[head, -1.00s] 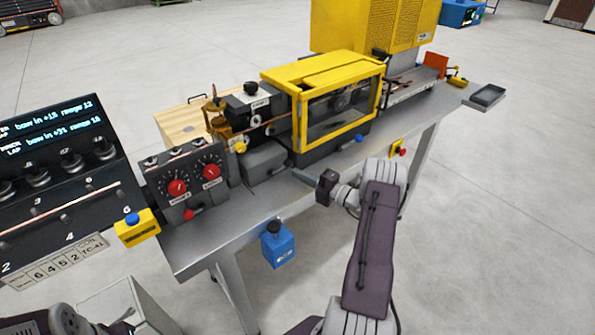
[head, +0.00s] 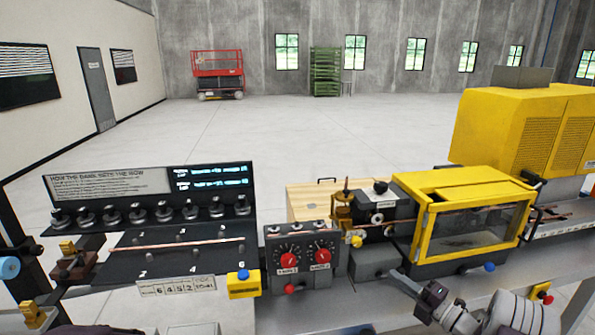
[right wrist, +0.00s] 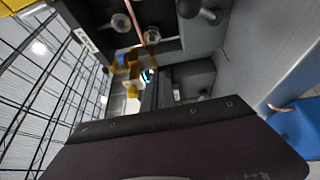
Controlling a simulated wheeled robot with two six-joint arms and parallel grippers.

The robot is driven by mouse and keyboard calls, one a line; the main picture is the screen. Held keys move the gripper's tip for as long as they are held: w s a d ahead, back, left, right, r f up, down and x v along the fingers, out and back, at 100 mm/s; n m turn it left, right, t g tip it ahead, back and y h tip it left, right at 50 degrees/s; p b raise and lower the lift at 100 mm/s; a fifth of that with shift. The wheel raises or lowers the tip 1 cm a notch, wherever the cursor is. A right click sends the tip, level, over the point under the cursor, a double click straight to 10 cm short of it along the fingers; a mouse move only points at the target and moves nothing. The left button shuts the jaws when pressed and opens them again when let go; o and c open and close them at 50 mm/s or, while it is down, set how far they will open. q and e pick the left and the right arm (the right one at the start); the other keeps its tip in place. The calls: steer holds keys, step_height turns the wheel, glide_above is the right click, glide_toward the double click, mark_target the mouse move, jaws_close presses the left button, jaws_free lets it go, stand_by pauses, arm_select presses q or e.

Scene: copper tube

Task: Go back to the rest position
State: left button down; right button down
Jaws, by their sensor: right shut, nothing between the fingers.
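My right gripper (head: 404,282) shows in the head view in front of the bench, below the yellow-framed guard box. It is shut and empty. Its arm comes in from the lower right. The copper tube (head: 385,230) runs level through the machine's rollers toward the guard box (head: 470,225). It also shows at the top of the right wrist view (right wrist: 147,20). My left gripper does not show.
The bench carries a dial box (head: 300,262), a yellow box with a blue button (head: 243,284) and a black panel (head: 150,225) with several knobs. A tall yellow cabinet (head: 525,130) stands at the right. Open floor lies behind.

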steer(key=s+a+r+n+g+y, duration=0.1)
steer(key=a+r+n+g+y, duration=0.15)
steer(key=a, duration=0.55)
steer(key=a+r+n+g+y, duration=0.2)
steer(key=a+r+n+g, duration=0.15)
steer(key=a, duration=0.45)
steer(key=s+a+n+g+h, duration=0.1)
steer(key=s+a+n+g, duration=0.6)
steer(key=s+a+n, duration=0.35)
steer(key=s+a+f+n+g+h, duration=0.1)
steer(key=s+f+n+g+h, duration=0.45)
steer(key=s+n, duration=0.75)
steer(key=s+d+f+n+t+h, duration=0.2)
steer(key=d+f+n+t+h, duration=0.2)
steer(key=d+f+n+h, duration=0.3)
steer(key=d+n+h, duration=0.1)
steer(key=d+n, duration=0.4)
steer(key=n, duration=0.5)
steer(key=shift+s+n, duration=0.2)
steer(key=shift+n, duration=0.15)
